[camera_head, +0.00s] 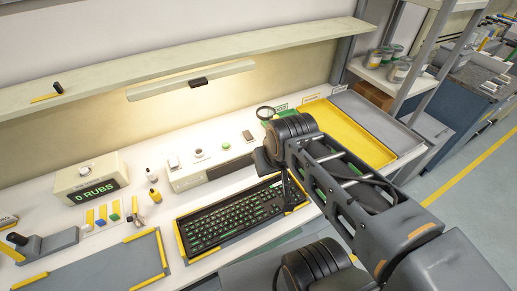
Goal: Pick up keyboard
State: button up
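A black keyboard (228,219) with green-lit keys lies on the white worktop, slightly slanted, between yellow corner strips. My dark arm comes in from the lower right and bends over the keyboard's right end. My gripper (288,188) points down at that right end, and its dark parts partly cover the keys there. I cannot tell whether the gripper is open or shut, or whether it touches the keyboard.
A box reading "0 RUBS" (91,178) stands at the left, near small bottles (153,195). A grey mat (100,268) with yellow edges lies left of the keyboard. Behind is a cream device (205,170).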

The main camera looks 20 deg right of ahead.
aim_at(213, 225)
jog(key=u, duration=2.3)
jog(key=k, duration=0.6)
jog(key=z, duration=1.05)
